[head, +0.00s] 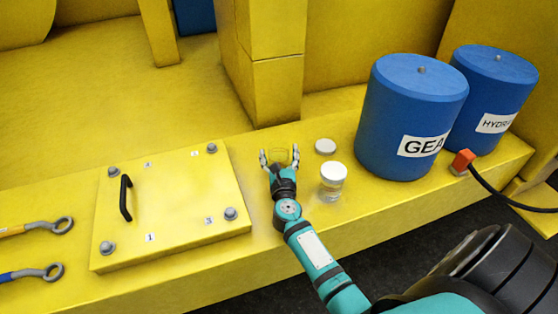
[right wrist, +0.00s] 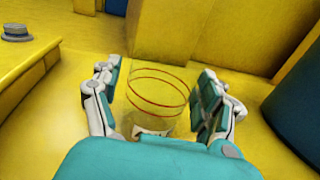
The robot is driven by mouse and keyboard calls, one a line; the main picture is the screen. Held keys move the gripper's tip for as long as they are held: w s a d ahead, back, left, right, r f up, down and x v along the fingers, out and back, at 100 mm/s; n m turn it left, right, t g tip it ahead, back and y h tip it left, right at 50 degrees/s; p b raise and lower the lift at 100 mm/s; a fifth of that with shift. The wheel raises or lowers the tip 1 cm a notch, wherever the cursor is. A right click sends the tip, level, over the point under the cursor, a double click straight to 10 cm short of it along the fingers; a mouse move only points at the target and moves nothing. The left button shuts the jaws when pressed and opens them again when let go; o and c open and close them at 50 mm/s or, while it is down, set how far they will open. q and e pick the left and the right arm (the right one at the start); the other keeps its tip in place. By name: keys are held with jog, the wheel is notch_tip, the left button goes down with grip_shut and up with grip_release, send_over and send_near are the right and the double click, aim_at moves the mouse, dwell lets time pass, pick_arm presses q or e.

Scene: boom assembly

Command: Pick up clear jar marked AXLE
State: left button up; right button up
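A clear jar (right wrist: 157,95) with two thin red rings and a white label at its foot stands between the fingers of my right gripper (right wrist: 155,100). The label's writing cannot be read. The fingers are open, one on each side of the jar, and a small gap shows at least on the left. In the head view the right gripper (head: 279,156) is over the yellow ledge, and the jar (head: 280,153) shows faintly between its fingertips. A second clear jar (head: 332,190) with a white lid stands to the right of my right arm. My left gripper is out of view.
A pale round lid (head: 325,146) lies right of the gripper. Blue drums (head: 410,115) stand farther right. A yellow plate (head: 175,205) with a black handle and bolts lies left. A yellow post (head: 275,65) rises behind the gripper. The ledge's front edge drops to dark floor.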

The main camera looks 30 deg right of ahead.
jog(key=c, duration=1.1)
